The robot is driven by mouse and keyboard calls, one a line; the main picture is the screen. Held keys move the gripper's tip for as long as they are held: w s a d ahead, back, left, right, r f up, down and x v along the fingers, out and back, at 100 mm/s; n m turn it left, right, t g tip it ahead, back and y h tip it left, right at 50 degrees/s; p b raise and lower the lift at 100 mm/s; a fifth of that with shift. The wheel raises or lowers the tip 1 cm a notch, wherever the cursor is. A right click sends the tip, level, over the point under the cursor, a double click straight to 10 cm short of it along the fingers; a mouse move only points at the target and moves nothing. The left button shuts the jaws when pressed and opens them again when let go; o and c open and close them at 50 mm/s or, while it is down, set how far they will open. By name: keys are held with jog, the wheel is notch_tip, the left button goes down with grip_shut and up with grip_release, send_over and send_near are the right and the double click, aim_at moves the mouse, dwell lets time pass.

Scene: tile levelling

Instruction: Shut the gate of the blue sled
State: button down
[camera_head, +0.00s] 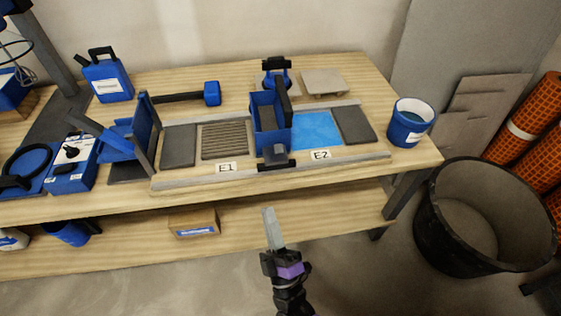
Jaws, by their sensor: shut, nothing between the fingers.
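The blue sled (262,115) is an open-topped blue box on the rails of the worktop. It stands between a ridged bed marked E1 (225,140) and a bright blue bed marked E2 (318,131). A dark upright plate shows at its right side, and a dark block with a grey face (275,155) sits at its front foot. I cannot tell for sure which part is the gate or how far open it is. My gripper (272,228) is shut and empty, in front of the table and below its front edge, well apart from the sled.
A blue bucket (409,122) stands at the table's right end. A blue mallet (211,94), a jerrycan (107,80) and a trowel-like tool are around the back. A lower shelf holds a cardboard box (194,223). A black tub (485,213) is on the floor right.

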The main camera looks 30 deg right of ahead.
jog(key=shift+s+d+f+n+h, duration=0.2)
jog(key=shift+s+d+n+h, duration=0.55)
jog(key=shift+s+h, duration=0.2)
jog(key=shift+s+d+f+n+h, duration=0.2)
jog(key=shift+s+d+n+h, duration=0.4)
jog(key=shift+s+n+h, duration=0.35)
jog(key=shift+w, duration=0.15)
jog(key=p, duration=0.1)
send_near(276, 149)
jog(key=w, duration=0.2)
jog(key=w+d+r, duration=0.1)
jog(key=w+d, duration=0.1)
jog(key=w, duration=0.1)
jog(key=shift+w+r, duration=0.3)
jog(key=shift+r, duration=0.1)
jog(key=shift+r+p, duration=0.2)
jog(key=shift+p, duration=0.3)
